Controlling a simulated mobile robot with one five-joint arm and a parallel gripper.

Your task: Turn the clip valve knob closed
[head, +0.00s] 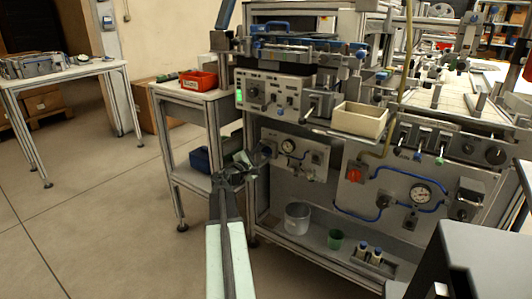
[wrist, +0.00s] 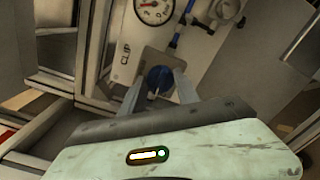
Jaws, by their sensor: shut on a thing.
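The clip valve knob (wrist: 158,77) is blue and round, on a grey panel beside the "CLIP" lettering in the wrist view. My gripper (wrist: 160,90) has one finger on each side of it and is shut on it. The lower part of the knob is partly hidden behind the gripper body. In the head view my gripper (head: 266,152) reaches the small panel on the front of the machine, just left of a pressure gauge (head: 288,146). The knob cannot be made out there.
The gauge also shows above the knob in the wrist view (wrist: 154,10). A beige bin (head: 360,121) stands on a shelf to the right. A red rotary switch (head: 355,175) and a larger gauge (head: 421,193) are on the right panel. A side table with a red bin (head: 198,81) stands left.

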